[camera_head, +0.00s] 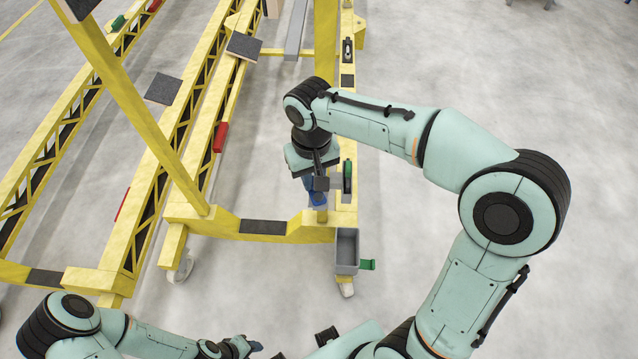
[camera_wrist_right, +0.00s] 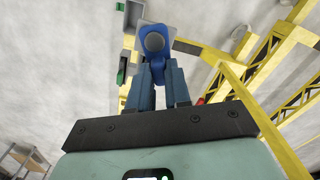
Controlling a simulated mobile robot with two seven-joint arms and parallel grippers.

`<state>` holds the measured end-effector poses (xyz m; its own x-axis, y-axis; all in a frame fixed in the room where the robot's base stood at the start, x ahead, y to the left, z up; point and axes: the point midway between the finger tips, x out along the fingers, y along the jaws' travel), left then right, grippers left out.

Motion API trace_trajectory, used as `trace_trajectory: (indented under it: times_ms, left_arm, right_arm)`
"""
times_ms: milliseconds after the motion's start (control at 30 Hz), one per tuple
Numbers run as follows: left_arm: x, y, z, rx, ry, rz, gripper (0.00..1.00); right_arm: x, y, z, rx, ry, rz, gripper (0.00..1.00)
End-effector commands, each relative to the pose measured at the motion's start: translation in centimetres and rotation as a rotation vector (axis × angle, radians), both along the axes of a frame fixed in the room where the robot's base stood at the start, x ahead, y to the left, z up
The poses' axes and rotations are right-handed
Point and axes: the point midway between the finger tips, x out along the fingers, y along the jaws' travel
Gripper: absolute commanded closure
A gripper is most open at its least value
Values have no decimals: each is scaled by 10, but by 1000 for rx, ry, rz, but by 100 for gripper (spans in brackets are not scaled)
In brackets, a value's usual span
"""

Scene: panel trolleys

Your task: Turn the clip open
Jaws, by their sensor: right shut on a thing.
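The blue clip (camera_head: 319,201) is on the yellow trolley frame near its front right corner. In the right wrist view the clip (camera_wrist_right: 157,42) shows as a blue piece with a round grey end between my fingertips. My right gripper (camera_head: 312,184) reaches down to it from above and is shut on it; the fingers also show in the right wrist view (camera_wrist_right: 160,75). The gripper hides part of the clip in the head view. My left gripper (camera_head: 248,346) is low at the bottom edge, away from the trolley, and its opening is unclear.
A grey bin (camera_head: 347,248) hangs at the trolley corner beside a green handle (camera_head: 367,265). A black and green latch (camera_head: 347,177) sits on the right rail. Yellow beams (camera_head: 170,150) fill the left; the floor (camera_head: 500,90) at right is clear.

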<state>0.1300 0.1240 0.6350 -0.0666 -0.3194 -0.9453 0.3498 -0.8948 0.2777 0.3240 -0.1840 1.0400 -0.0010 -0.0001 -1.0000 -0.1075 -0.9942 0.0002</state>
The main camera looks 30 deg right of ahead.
Motion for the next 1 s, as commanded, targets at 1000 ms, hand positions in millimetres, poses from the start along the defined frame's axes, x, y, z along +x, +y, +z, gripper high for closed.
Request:
trace_trajectory:
  times_ms: [1000]
  left_arm:
    - [8, 0, 10, 0, -9, 0, 57]
  right_arm:
    - [-2, 14, 0, 2, 2, 440, 100]
